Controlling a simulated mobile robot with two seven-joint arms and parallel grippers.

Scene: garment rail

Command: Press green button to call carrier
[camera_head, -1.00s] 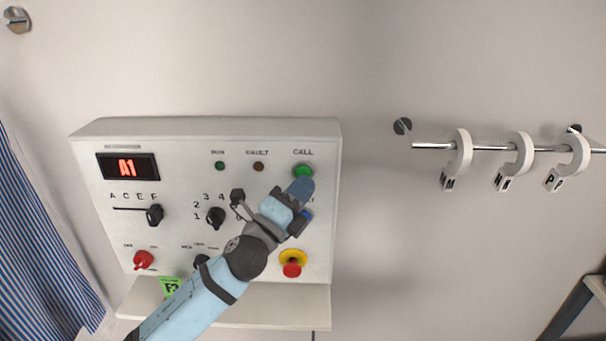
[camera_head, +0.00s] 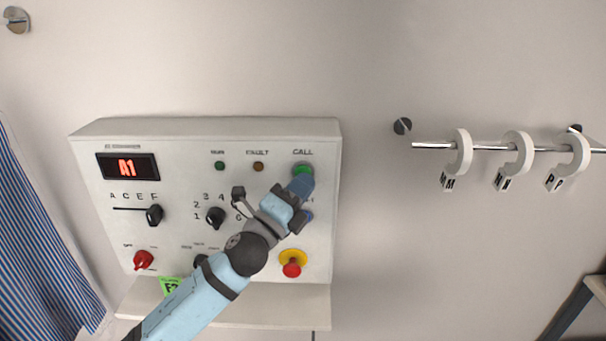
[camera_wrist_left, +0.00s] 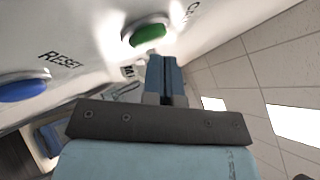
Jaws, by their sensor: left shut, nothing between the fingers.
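The green button (camera_head: 303,170) sits under the CALL label at the upper right of the white control panel (camera_head: 180,240). It also shows in the left wrist view (camera_wrist_left: 149,33), just beyond my fingers. My left gripper (camera_head: 302,184) is shut and empty. Its tip is at the lower edge of the green button in the head view. In the left wrist view (camera_wrist_left: 160,62) the fingertips lie just below the button, and I cannot tell whether they touch it. My right gripper is not in view.
A blue RESET button (camera_wrist_left: 22,88) is beside the gripper. A red stop button on a yellow ring (camera_head: 292,262) is below. Dials and a red switch (camera_head: 143,260) are on the left. A rail with white hooks (camera_head: 461,150) is on the right.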

